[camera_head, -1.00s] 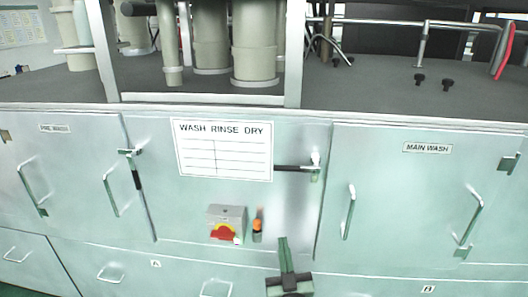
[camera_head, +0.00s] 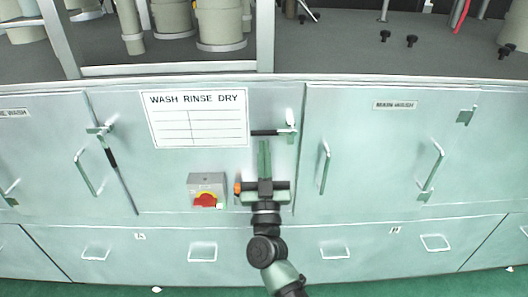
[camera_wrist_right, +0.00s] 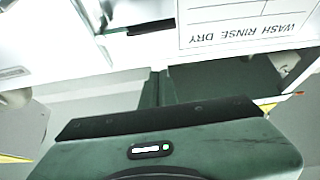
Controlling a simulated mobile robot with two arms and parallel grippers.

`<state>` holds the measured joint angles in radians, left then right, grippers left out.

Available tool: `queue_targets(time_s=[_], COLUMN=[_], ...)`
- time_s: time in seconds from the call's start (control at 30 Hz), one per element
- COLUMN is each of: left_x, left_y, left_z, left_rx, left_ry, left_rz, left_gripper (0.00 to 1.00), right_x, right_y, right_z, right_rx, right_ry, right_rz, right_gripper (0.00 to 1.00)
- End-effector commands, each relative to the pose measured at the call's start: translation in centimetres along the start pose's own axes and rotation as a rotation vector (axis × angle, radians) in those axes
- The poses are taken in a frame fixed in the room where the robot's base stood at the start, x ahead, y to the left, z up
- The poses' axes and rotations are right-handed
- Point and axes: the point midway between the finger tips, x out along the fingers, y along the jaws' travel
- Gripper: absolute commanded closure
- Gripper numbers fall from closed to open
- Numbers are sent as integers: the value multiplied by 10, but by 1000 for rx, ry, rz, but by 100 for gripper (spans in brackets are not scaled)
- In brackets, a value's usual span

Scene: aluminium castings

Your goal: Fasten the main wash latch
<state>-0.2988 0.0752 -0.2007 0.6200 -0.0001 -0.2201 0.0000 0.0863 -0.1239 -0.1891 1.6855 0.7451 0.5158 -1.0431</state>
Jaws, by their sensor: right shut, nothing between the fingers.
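The main wash door (camera_head: 395,160) is closed flat, with its MAIN WASH label (camera_head: 395,105) at the top. The main wash latch (camera_head: 289,128) sits at the door's upper left edge. In the right wrist view a black grip (camera_wrist_right: 150,27) shows near the top, beside the upside-down sign. My right gripper (camera_head: 264,145) is shut and empty, its fingers pointing up just below the lever; contact cannot be told. It also shows in the right wrist view (camera_wrist_right: 157,75). My left gripper is out of view.
A door handle (camera_head: 323,167) stands out to the right. Another latch lever (camera_head: 111,158) hangs down at the left. Drawers with handles run below.

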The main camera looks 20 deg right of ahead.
Motion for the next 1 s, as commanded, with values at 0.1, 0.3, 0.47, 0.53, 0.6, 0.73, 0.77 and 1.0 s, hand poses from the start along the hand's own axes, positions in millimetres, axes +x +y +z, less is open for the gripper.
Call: queue_targets(time_s=[0.1,0.3,0.47,0.53,0.6,0.73,0.77,1.0], left_x=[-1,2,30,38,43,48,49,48], left_y=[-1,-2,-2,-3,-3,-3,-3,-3], left_z=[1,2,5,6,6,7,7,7], left_rx=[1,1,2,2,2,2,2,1], left_ry=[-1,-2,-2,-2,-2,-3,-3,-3], left_rz=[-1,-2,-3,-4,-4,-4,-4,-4], left_gripper=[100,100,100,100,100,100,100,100], right_x=[28,71,65,63,62,61,61,62], right_y=[0,0,0,0,0,0,0,0], right_z=[-2,-1,24,30,34,38,38,38], right_rx=[0,0,-1,-1,-1,-1,-1,-1], right_ry=[5,4,0,1,1,1,1,0], right_rz=[0,0,-2,-2,-1,-1,-1,-1], right_gripper=[100,100,100,100,100,100,100,100])
